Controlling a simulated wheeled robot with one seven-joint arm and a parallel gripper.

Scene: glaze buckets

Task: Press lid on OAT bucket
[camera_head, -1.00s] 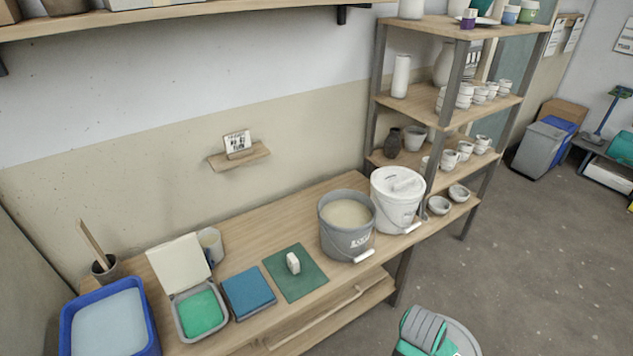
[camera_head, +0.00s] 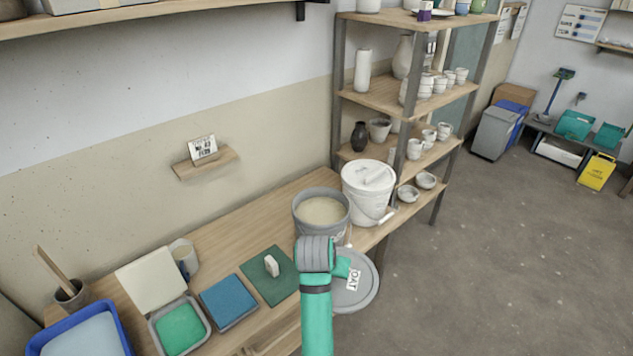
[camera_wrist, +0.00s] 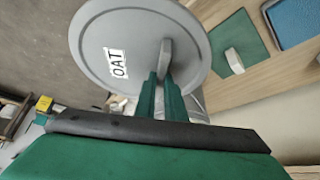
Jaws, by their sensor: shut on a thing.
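The grey round lid (camera_head: 361,292) bears an OAT label. In the wrist view the lid (camera_wrist: 95,45) shows a raised handle, and my gripper (camera_wrist: 163,80) is shut on that handle. In the head view my gripper (camera_head: 342,267) holds the lid in front of the bench edge, nearer than the buckets. The grey bucket (camera_head: 318,229) stands open on the bench, filled with beige glaze (camera_head: 322,210). My arm hides its lower front and any label there. The lid is apart from the bucket's rim in the head view.
A white bucket (camera_head: 366,199) with its lid on stands right of the grey bucket. A green mat (camera_head: 262,288) with a small white block, a blue slab (camera_head: 228,301) and trays lie to the left. The shelf unit (camera_head: 392,100) rises behind the white bucket.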

